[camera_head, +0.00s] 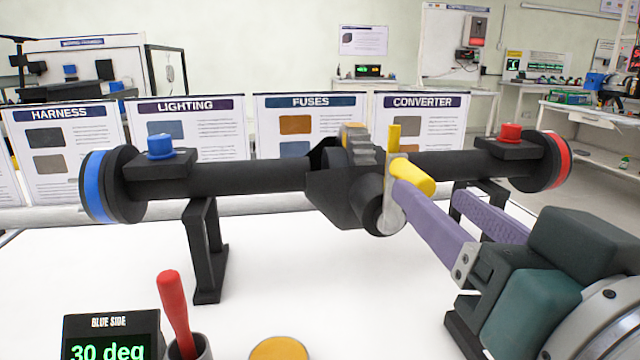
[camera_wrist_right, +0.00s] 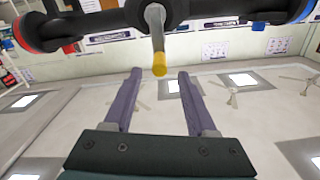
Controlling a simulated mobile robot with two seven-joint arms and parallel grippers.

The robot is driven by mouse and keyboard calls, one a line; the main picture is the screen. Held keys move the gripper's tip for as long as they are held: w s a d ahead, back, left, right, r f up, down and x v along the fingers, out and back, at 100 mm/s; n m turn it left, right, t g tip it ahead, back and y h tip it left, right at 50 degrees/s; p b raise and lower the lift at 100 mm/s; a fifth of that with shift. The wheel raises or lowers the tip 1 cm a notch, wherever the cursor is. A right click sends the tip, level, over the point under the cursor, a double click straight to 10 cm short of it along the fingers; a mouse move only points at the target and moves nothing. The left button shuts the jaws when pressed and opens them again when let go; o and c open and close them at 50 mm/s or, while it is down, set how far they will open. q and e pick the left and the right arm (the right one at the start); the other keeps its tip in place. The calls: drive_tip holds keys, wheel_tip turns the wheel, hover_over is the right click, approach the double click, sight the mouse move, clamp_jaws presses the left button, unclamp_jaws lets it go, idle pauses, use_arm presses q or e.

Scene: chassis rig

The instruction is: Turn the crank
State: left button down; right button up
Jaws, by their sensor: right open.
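The crank is at the middle of a black horizontal axle (camera_head: 245,177). It has a light grey arm (camera_head: 391,207) and a yellow handle (camera_head: 412,176) that sticks out toward me. In the right wrist view the yellow handle (camera_wrist_right: 160,64) hangs from the grey arm (camera_wrist_right: 156,25). My right gripper (camera_head: 428,193), with purple fingers, is open. Its fingertips (camera_wrist_right: 159,74) lie on either side of the handle's end in the wrist view, with gaps showing. One finger overlaps the handle's lower edge in the head view; contact cannot be told. My left gripper is out of view.
The axle ends in a blue-ringed hub (camera_head: 98,187) and a red-ringed hub (camera_head: 556,160). A black stand (camera_head: 211,262) supports it on the white table (camera_head: 300,262). In front are a "30 deg" display (camera_head: 110,338), a cup (camera_head: 197,347) with a red-handled tool, and a yellow-topped disc (camera_head: 278,349).

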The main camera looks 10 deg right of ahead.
sight(402, 159)
drive_tip(key=w+b, duration=0.1)
drive_tip(key=w, duration=0.8)
drive_tip(key=shift+a, duration=0.1)
clamp_jaws()
idle(1.2)
